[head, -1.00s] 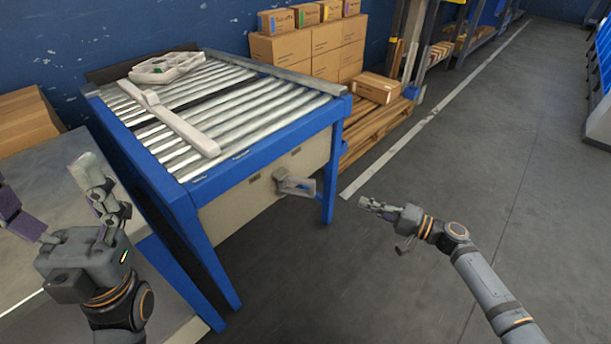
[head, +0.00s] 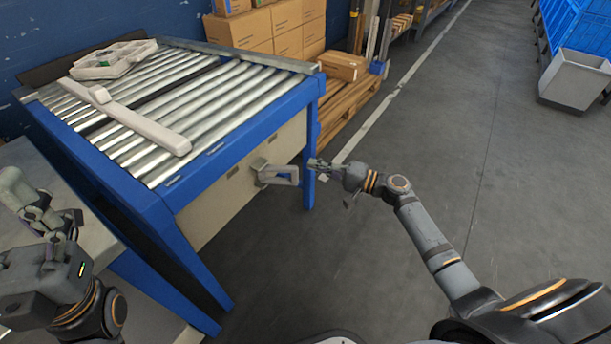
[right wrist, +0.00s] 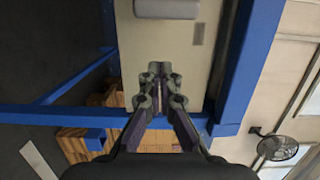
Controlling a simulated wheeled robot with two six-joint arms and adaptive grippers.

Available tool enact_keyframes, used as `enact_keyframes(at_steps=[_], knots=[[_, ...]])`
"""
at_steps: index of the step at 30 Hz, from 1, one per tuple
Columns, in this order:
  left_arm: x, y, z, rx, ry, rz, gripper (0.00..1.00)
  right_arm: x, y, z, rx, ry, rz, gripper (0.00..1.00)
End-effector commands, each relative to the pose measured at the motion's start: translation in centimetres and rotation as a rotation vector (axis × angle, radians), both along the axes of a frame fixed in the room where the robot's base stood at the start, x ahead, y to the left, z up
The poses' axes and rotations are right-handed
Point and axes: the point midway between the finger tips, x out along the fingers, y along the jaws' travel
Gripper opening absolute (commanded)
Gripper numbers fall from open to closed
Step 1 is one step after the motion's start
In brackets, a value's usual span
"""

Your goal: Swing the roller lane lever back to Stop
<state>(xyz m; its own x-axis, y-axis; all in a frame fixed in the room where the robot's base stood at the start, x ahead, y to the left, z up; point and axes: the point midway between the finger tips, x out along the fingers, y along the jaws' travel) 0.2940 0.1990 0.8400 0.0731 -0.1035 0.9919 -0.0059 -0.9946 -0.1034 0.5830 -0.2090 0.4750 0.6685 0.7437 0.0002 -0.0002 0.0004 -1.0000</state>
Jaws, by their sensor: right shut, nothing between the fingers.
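The roller lane lever (head: 278,174) is a grey handle on the beige front panel of the blue-framed roller lane (head: 190,190). In the right wrist view a light grey part, likely the lever (right wrist: 166,8), shows at the top edge, beyond the fingertips. My right gripper (head: 316,166) is shut and empty, just right of the lever's free end in the head view. A gap to the lever shows in the wrist view, where the gripper (right wrist: 160,70) points at the panel. My left gripper (head: 45,215) is at the far left; its finger opening is unclear.
A pale bar (head: 135,122) and a grey tray (head: 112,58) lie on the rollers. A blue leg (head: 309,150) stands close behind my right gripper. A pallet (head: 345,112) with boxes (head: 300,40) is beyond.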

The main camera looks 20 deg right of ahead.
Motion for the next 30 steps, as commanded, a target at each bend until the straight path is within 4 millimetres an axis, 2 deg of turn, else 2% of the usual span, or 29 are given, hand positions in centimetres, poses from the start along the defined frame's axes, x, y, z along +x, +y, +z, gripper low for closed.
enact_keyframes(at_steps=[3, 5, 6, 9, 13, 30], knots=[[0.0, 0.0, -0.9, 0.000, -0.001, 0.004, 0.76, 1.8, 2.0, -0.1, 0.004, -0.004, 0.000, 0.00], [0.0, 0.0, -1.0, 0.001, -0.001, 0.005, 0.76, 2.2, 2.8, -0.1, 0.003, -0.001, 0.001, 0.00], [0.0, 0.0, -1.0, 0.001, -0.001, 0.006, 0.76, 1.1, 2.9, -0.3, -0.003, 0.003, 0.002, 0.00], [0.1, -0.1, -1.1, 0.003, 0.001, 0.007, 0.76, -0.2, 3.5, -0.2, -0.002, 0.002, 0.001, 0.00], [0.1, -0.1, -1.2, 0.002, 0.000, 0.009, 0.76, -1.2, 3.9, -0.1, -0.002, 0.001, 0.001, 0.00], [0.1, 0.0, -1.0, 0.001, 0.000, 0.009, 0.76, -1.2, 4.1, 0.1, 0.001, 0.000, -0.017, 0.00]])
